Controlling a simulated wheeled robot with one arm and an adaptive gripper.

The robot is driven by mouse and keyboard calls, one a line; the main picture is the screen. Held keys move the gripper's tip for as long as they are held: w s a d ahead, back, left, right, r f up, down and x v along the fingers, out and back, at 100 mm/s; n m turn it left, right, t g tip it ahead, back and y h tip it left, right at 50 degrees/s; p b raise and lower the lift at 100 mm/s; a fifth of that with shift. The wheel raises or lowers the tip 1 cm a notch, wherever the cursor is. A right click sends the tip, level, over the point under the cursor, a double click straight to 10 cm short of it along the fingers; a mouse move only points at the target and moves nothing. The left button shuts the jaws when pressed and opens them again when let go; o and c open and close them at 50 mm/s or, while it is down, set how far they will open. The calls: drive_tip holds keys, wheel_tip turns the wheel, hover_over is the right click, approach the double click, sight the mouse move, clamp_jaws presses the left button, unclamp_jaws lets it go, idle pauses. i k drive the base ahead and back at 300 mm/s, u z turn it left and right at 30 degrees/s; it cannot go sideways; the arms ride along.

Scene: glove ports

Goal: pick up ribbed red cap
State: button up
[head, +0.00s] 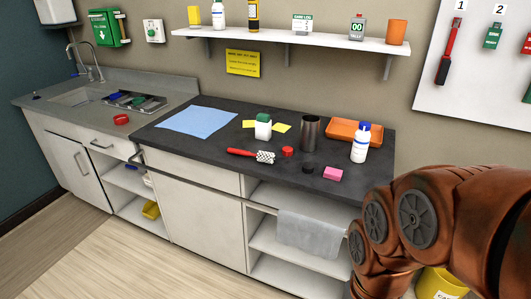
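A small round red cap (287,151) lies on the dark worktop, between a red-handled brush and a dark metal cup. It is too small to make out ribs. Another round red thing (121,119) sits on the grey counter near the sink at left; I cannot tell whether it is a cap. My copper-coloured arm fills the lower right. My gripper is out of view, so its state does not show.
A white bottle (361,143) and orange tray (344,131) stand right. A green-topped container (263,127) stands behind.

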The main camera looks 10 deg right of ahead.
sight(287, 151)
drive_tip(key=z, duration=0.05)
drive_tip(key=k, duration=1.05)
drive_tip(key=u, duration=1.65)
drive_tip(key=i, duration=2.15)
drive_tip(key=z, duration=1.2)
drive_tip(key=i, duration=0.95)
drive_tip(key=z, duration=0.3)
